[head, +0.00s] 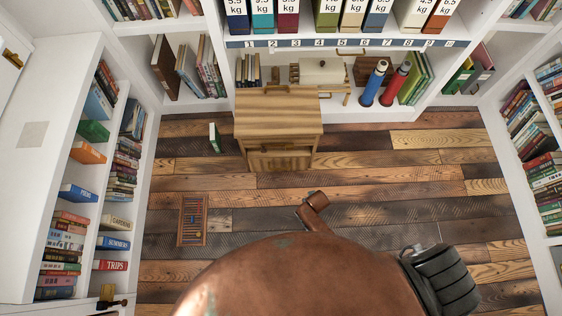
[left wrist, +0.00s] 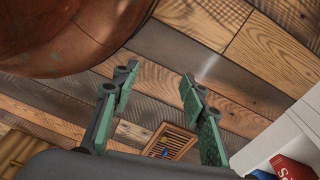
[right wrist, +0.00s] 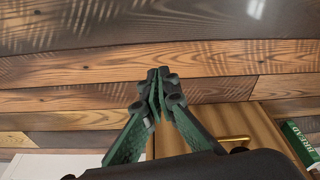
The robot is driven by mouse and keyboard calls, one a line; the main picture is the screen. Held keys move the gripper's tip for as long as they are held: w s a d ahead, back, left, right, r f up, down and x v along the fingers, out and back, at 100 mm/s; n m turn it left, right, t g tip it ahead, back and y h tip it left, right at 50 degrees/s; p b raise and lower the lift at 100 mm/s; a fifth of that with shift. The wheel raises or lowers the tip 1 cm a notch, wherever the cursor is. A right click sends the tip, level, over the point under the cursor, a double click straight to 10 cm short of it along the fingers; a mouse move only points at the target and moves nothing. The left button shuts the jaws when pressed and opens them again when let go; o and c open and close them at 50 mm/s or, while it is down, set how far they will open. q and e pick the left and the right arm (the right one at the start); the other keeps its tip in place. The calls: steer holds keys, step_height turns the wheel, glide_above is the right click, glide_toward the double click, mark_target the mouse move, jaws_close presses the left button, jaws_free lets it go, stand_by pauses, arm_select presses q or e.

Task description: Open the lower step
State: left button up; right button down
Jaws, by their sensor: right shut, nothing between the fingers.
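A wooden step unit (head: 278,127) stands on the plank floor against the back shelves. Its low front panel, with a handle near its upper edge, looks like the lower step (head: 281,161); how far it is open is hard to tell. In the right wrist view part of the wooden unit (right wrist: 268,128) shows with a brass handle (right wrist: 234,139), beside my right gripper (right wrist: 161,82). The right gripper is shut, empty and apart from the handle. My left gripper (left wrist: 158,85) is open and empty above the floor. I cannot make out either gripper in the head view.
A green book (head: 215,138) stands left of the unit; it also shows in the right wrist view (right wrist: 301,143). A framed wooden rack with rods (head: 192,220) lies on the floor at left. Bookshelves line both sides. The floor right of the unit is clear.

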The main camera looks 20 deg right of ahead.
arm_select(q)
steer(key=w+d+r+b, duration=0.2)
steer(key=w+r+b, duration=0.2)
steer(key=r+b, duration=0.55)
arm_select(e)
steer(key=w+a+r+m+t+p, duration=0.1)
steer(key=w+a+r, duration=0.25)
steer(key=w, duration=0.65)
steer(key=w+a+r+m+p, duration=0.1)
steer(key=w+a+r, duration=0.25)
steer(key=w, duration=0.75)
steer(key=b+x, duration=0.3)
steer(key=x, duration=0.2)
steer(key=d+b+x, duration=0.1)
steer(key=b+x, duration=0.1)
steer(key=x, duration=0.1)
steer(key=shift+b, duration=0.3)
arm_select(q)
steer(key=w+d+f+t+h, duration=0.2)
steer(key=w+d+f+t, duration=0.3)
steer(key=w+f, duration=0.3)
steer(key=shift+w+f+n+b, duration=0.2)
steer(key=shift+w+n+b, duration=0.05)
steer(key=shift+n+b, duration=0.1)
arm_select(e)
steer(key=shift+w+f, duration=0.25)
steer(key=shift+f, duration=0.2)
arm_select(q)
steer(key=shift+d+t, duration=0.1)
steer(key=shift+t, duration=0.2)
